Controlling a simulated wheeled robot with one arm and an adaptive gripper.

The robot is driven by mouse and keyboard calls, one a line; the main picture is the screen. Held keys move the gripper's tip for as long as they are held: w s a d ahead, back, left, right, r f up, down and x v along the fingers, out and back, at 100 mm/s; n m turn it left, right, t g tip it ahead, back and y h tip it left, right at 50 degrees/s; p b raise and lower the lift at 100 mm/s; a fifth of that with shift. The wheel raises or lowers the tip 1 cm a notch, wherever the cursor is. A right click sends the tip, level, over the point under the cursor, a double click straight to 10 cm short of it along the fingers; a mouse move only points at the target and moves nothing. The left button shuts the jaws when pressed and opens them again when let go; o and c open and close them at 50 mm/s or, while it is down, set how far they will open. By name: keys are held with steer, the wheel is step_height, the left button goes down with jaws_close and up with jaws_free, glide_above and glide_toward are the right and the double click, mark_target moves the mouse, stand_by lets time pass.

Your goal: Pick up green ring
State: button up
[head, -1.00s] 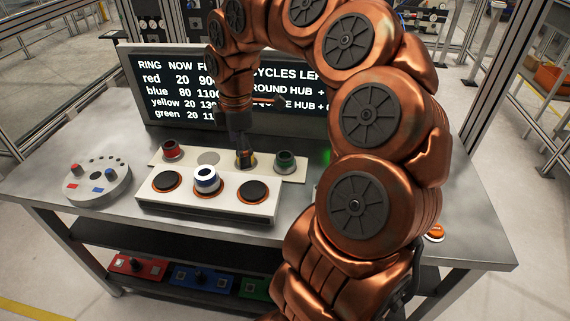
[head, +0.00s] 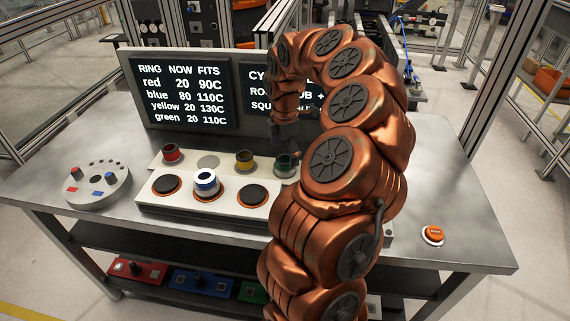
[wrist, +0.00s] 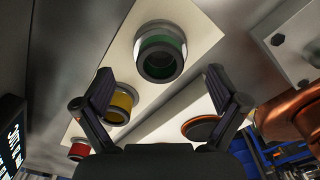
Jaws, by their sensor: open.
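The green ring (head: 285,165) stands on the right part of the white strip, partly hidden by my arm in the head view. In the wrist view the green ring (wrist: 161,56) lies ahead of my gripper, a little beyond the fingertips and roughly centred between them. My gripper (wrist: 159,80) is open and empty, with its two dark fingers spread. In the head view my gripper (head: 288,140) is above the green ring, its tips hard to make out against the arm.
A yellow ring (head: 244,160) and a red ring (head: 171,153) stand on the same strip. A blue-and-white ring (head: 206,182) sits on the middle pad of the white block (head: 208,207). A round holder (head: 97,185) is left, an orange button (head: 433,235) right. A display (head: 185,92) stands behind.

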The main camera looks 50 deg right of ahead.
mark_target(285, 160)
step_height(285, 160, down, 4)
steer(key=shift+d+r+p, duration=0.1)
steer(key=shift+r+p, duration=0.1)
steer(key=shift+p, duration=0.15)
steer(key=c, duration=1.6)
steer(key=shift+r, duration=0.2)
step_height(285, 160, up, 13)
